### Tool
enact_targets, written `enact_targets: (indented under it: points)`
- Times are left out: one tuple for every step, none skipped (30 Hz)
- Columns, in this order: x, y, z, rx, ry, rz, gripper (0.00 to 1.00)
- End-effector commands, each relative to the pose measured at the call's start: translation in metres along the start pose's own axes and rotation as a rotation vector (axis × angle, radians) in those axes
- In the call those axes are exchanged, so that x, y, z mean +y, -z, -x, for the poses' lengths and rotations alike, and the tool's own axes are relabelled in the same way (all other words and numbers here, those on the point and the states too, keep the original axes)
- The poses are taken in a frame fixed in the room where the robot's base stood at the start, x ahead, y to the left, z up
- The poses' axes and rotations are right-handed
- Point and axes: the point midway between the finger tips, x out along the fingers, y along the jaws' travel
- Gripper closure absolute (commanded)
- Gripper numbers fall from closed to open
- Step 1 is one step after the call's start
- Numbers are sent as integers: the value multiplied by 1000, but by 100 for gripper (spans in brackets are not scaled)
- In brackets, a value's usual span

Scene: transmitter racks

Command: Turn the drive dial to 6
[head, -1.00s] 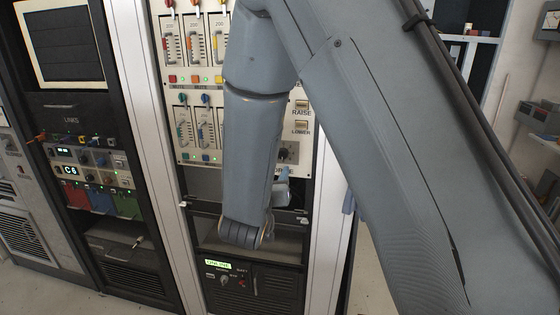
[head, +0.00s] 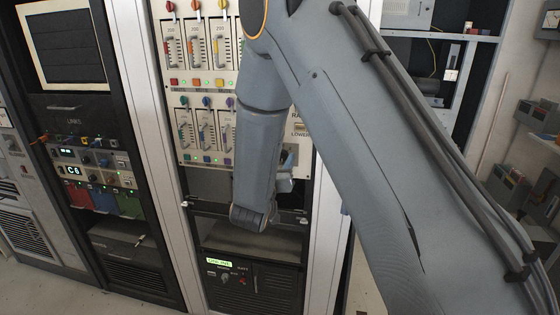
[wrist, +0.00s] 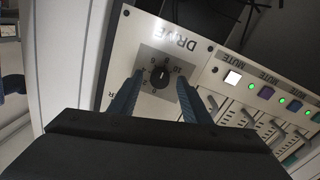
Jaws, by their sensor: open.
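The drive dial (wrist: 159,76) is a small black knob with a pale pointer line, on a grey square plate with numbers around it, under the label DRIVE. The wrist view shows it upside down, and I cannot read its exact setting. My gripper (wrist: 160,84) is open, with one blue finger on each side of the dial in the wrist view. I cannot tell whether the fingers touch it. In the head view my arm hides the dial, and only part of my gripper (head: 286,176) shows beside the wrist.
A mixer panel (head: 205,80) with several coloured knobs, sliders and lit buttons is left of my arm. In the wrist view a white mute button (wrist: 232,78) and sliders lie right of the dial. A black unit (head: 255,288) sits below.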

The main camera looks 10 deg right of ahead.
Motion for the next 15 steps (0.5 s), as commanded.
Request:
enact_targets:
  points:
    - [0, 0, 0, 0, 0, 0, 56]
    - [0, 0, 0, 0, 0, 0, 56]
    - [0, 0, 0, 0, 0, 0, 56]
    - [0, 0, 0, 0, 0, 0, 56]
    - [0, 0, 0, 0, 0, 0, 58]
    - [0, 0, 0, 0, 0, 0, 65]
    - [0, 0, 0, 0, 0, 0, 70]
    - [0, 0, 0, 0, 0, 0, 75]
    - [0, 0, 0, 0, 0, 0, 82]
    - [0, 0, 0, 0, 0, 0, 87]
    - [0, 0, 0, 0, 0, 0, 92]
    - [0, 0, 0, 0, 0, 0, 98]
    - [0, 0, 0, 0, 0, 0, 98]
    - [0, 0, 0, 0, 0, 1, 98]
    - [0, 0, 0, 0, 0, 2, 98]
